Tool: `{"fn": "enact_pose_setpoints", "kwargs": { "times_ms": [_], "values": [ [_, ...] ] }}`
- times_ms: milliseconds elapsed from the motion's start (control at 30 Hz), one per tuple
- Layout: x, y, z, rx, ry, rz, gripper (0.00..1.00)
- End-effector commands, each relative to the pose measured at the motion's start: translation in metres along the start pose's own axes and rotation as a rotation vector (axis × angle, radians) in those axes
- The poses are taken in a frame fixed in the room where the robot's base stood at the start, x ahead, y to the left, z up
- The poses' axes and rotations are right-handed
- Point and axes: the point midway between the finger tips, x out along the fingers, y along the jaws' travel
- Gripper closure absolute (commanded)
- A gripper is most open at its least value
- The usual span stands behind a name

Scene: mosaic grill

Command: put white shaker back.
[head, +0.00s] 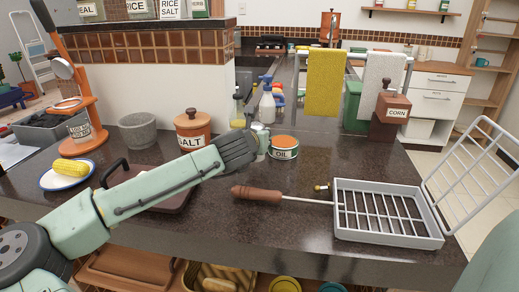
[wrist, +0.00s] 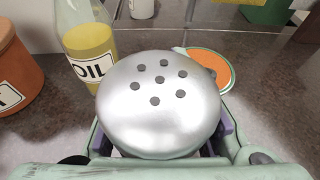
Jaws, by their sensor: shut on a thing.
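The shaker's round silver cap with several dark holes (wrist: 160,100) fills the middle of the wrist view. Its body is hidden below the cap, so its colour cannot be told there. My gripper (wrist: 160,148) is shut around the shaker, with fingers on both sides beneath the cap. In the head view my gripper (head: 260,142) is over the counter, between the salt jar and the orange-topped can. Only the small pale top of the shaker (head: 258,127) shows there, and it looks upright. Whether its base touches the counter is hidden.
The salt jar (head: 193,129) stands left of my gripper and the orange-topped can (head: 284,143) close on its right. An oil bottle (wrist: 88,45) stands just beyond the shaker. A spray bottle (head: 267,103) is behind. A grill basket (head: 388,231) lies at front right.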

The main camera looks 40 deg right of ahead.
Motion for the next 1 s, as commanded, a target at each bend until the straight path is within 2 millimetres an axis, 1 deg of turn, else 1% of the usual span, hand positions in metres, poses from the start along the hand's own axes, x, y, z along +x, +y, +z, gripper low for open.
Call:
{"fn": "enact_pose_setpoints", "kwargs": {
  "times_ms": [133, 233, 333, 533, 667, 700, 1000],
  "values": [
    [0.007, 0.001, -0.020, -0.004, 0.003, -0.002, 1.00],
    [0.011, 0.001, -0.030, -0.003, 0.001, -0.002, 1.00],
    [0.012, 0.001, -0.034, -0.001, -0.001, -0.001, 1.00],
    [0.012, 0.001, -0.034, 0.000, 0.000, 0.000, 1.00],
    [0.014, 0.001, -0.038, 0.000, 0.000, 0.000, 1.00],
    [0.013, 0.001, -0.038, 0.000, 0.001, 0.000, 0.76],
    [0.013, 0.001, -0.037, 0.000, 0.001, 0.000, 0.56]
  ]
}}
